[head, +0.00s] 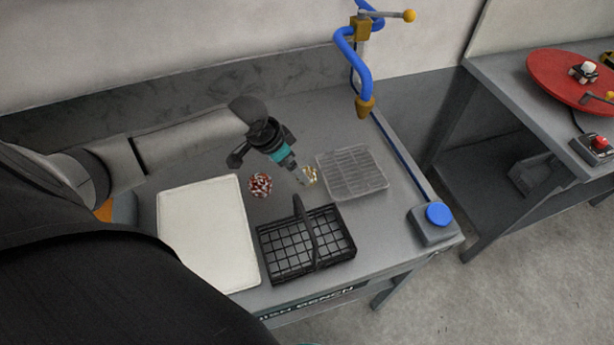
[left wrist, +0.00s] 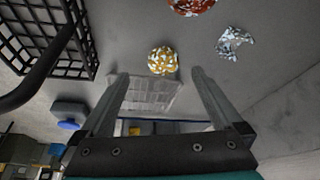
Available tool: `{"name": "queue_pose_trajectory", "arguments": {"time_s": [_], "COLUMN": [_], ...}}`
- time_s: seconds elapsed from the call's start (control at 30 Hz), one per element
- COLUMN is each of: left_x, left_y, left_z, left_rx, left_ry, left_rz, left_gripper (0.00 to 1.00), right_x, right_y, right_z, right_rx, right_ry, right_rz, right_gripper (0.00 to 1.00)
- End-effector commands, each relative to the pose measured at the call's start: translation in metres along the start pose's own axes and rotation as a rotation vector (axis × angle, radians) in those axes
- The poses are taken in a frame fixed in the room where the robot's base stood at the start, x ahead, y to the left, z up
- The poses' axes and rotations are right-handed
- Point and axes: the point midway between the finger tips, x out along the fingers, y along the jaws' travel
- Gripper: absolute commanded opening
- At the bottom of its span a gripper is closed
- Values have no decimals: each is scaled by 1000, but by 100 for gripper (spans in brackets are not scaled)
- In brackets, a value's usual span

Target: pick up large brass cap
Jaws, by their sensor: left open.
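A round brass-yellow and white mottled piece (left wrist: 163,60), which I take for the large brass cap, lies on the grey bench. It also shows, small and partly hidden, beside my gripper in the head view (head: 311,173). My left gripper (left wrist: 160,74) is open and empty. Its two fingers stand apart on either side of the yellow piece in the left wrist view, apparently without touching it. In the head view the left gripper (head: 303,181) points down close to the piece. The exact height above the bench is hard to tell. My right gripper is not in view.
A red-and-white round piece (head: 260,185) lies left of the gripper. A black wire basket (head: 335,248) with a raised handle stands in front, a clear divided tray (head: 372,187) to the right. A white mat (head: 205,235) lies left. A silvery crumpled piece (left wrist: 233,41) lies nearby.

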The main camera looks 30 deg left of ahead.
Motion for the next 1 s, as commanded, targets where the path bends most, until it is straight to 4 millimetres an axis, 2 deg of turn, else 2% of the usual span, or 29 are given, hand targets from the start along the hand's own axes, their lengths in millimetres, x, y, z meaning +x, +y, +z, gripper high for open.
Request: {"name": "queue_pose_trajectory", "arguments": {"time_s": [0.1,0.33,0.7,1.0], "left_x": [13,24,65,68], "left_y": [0,-1,-4,-5], "left_z": [0,-3,-8,-9], "left_rx": [-1,-1,0,2], "left_ry": [1,2,-1,0], "left_rz": [0,0,0,-2], "left_gripper": [100,100,100,100], "right_x": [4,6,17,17], "right_y": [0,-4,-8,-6], "right_z": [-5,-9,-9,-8], "right_rx": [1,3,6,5], "right_ry": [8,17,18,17], "right_rz": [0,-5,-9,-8], "right_gripper": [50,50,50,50]}}
